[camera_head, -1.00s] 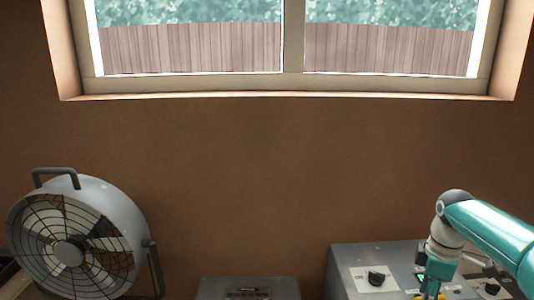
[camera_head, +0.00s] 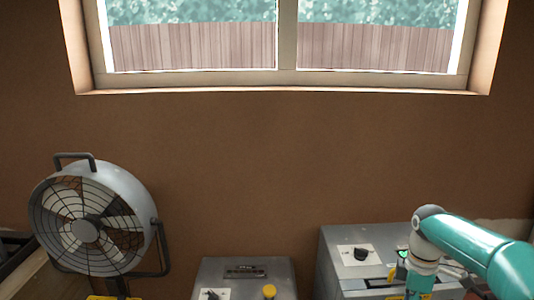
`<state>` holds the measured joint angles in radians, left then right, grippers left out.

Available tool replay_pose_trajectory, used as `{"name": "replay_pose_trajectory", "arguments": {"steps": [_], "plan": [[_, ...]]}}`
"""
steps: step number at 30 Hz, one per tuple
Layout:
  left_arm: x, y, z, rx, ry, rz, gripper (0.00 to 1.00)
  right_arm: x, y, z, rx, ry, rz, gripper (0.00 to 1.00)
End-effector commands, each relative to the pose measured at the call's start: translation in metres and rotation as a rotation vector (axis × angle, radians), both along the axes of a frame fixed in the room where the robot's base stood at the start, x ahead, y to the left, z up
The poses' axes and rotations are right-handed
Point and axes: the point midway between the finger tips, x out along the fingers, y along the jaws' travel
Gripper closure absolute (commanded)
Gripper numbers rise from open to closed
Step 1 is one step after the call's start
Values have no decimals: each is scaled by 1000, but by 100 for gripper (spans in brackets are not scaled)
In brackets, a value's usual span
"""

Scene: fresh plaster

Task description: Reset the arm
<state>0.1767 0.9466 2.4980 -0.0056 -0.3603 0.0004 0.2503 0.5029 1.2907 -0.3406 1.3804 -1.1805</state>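My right arm (camera_head: 475,250) is teal with a pale wrist joint and comes in from the right. It hangs over the right grey control box (camera_head: 335,262). Its gripper is cut off by the bottom edge of the view, so its fingers do not show. My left arm and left gripper are not in view.
A round grey fan (camera_head: 90,225) stands at the left. A smaller grey box (camera_head: 225,270) with a black knob (camera_head: 212,295) and a yellow button (camera_head: 269,291) is at the bottom middle. The right box has a black knob (camera_head: 361,253). A brown wall with a window (camera_head: 285,80) is behind.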

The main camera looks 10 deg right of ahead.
Motion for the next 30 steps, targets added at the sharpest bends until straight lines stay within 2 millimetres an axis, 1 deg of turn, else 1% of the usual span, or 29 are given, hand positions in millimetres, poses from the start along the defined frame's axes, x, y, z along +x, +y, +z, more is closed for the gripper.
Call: {"name": "replay_pose_trajectory", "arguments": {"steps": [1, 5, 8, 11, 12, 14, 15, 16, 17, 18, 20, 21, 24, 27, 29, 30], "plan": [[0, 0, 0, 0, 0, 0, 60, -4, 8, -12, 13, 33, 15, 59], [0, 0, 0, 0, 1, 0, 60, -15, 29, -43, 46, 106, 53, 59], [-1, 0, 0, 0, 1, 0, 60, -25, 48, -72, 75, 155, 79, 59], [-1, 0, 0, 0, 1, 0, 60, -38, 74, -108, 110, 202, 87, 59], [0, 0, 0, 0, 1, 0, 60, -45, 87, -125, 124, 220, 86, 59], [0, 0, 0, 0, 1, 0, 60, -59, 109, -152, 149, 248, 72, 59], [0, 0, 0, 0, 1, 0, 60, -71, 126, -173, 166, 267, 53, 59], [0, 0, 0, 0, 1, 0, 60, -82, 140, -188, 179, 282, 32, 59], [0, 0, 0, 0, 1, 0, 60, -94, 154, -203, 191, 293, 4, 59], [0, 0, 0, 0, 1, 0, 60, -111, 172, -221, 204, 308, -41, 59], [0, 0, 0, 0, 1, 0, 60, -139, 199, -247, 219, 328, -128, 59], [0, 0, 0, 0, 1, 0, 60, -159, 217, -261, 226, 339, -200, 59], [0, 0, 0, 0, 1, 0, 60, -202, 249, -285, 227, 343, -404, 59], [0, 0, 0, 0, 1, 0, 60, -230, 267, -296, 214, 315, -630, 59], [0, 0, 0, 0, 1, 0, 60, -236, 271, -298, 207, 280, -762, 59], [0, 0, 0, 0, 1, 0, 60, -234, 271, -299, 206, 249, -843, 59]]}}
